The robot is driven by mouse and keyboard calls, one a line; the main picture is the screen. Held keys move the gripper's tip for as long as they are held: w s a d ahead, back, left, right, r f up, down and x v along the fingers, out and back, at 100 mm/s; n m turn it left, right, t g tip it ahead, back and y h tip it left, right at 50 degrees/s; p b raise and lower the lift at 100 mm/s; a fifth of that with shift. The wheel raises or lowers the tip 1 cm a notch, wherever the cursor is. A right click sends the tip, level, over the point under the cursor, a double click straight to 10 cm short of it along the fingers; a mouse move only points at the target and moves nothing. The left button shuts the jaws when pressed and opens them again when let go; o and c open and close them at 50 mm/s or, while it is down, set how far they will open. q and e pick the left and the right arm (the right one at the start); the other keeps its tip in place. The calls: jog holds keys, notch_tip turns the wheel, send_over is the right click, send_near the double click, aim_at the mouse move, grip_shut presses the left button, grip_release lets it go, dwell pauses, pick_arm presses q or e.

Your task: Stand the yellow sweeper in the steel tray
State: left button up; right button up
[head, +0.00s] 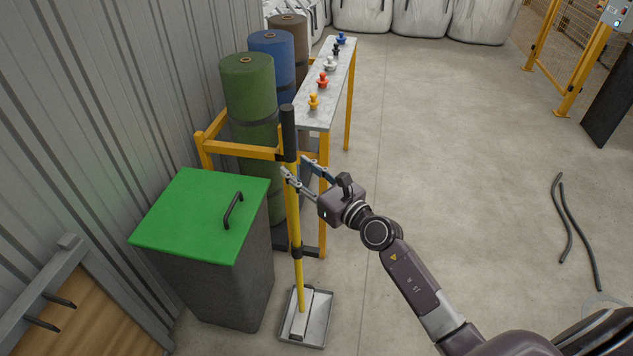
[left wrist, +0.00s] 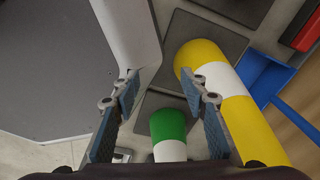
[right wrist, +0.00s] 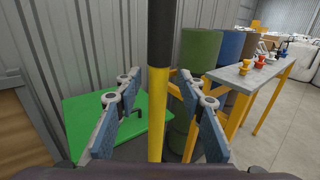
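The yellow sweeper (head: 295,220) has a long yellow pole with a black grip at the top and a pale flat head at the bottom. It stands about upright, its head appearing inside the steel tray (head: 322,325) on the floor. My right gripper (head: 293,169) is at the upper part of the pole. In the right wrist view the yellow pole (right wrist: 158,110) runs between the open fingertips (right wrist: 156,86), with a gap on each side. My left gripper (left wrist: 160,85) is open and empty in its wrist view and out of the head view.
A green-lidded bin (head: 200,215) stands left of the sweeper. Behind are a narrow bench (head: 313,118) with coloured knobs and green (head: 248,90), blue and brown rolls. Dark hoses (head: 572,225) lie on the floor at right. Yellow-white (left wrist: 235,100) and green-white posts are near my left gripper.

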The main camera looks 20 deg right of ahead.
jog(key=v, duration=0.9)
jog(key=shift+b, duration=0.4)
jog(key=s+d+f+m+g+h, duration=0.1)
jog(key=d+f+m+h, duration=0.1)
jog(key=f+m, duration=0.7)
jog(key=s+d+f+m+g+h, duration=0.15)
jog(key=f+m, duration=0.35)
jog(key=f, duration=0.8)
jog(key=s+d+f+m+g+h, duration=0.1)
jog(key=s+f+m+g, duration=0.1)
jog(key=s+f+m, duration=0.55)
jog(key=s+d+f+m+g+h, duration=0.15)
jog(key=s+f, duration=0.25)
jog(key=f, duration=0.7)
jog(key=s+a+f+m+g, duration=0.2)
jog(key=s+f, duration=0.4)
jog(key=s, duration=0.5)
jog(key=s+a+f+m+g, duration=0.2)
jog(key=s+f+m+g, duration=0.2)
jog(key=s, duration=0.8)
jog(key=s+a+f+m+g+p, duration=0.1)
jog(key=s+a+f+m+g, duration=0.1)
jog(key=s+f+m, duration=0.6)
jog(key=s+f+g, duration=0.1)
jog(key=s, duration=0.3)
jog(key=shift+a+g, duration=0.15)
jog(key=shift+g, duration=0.25)
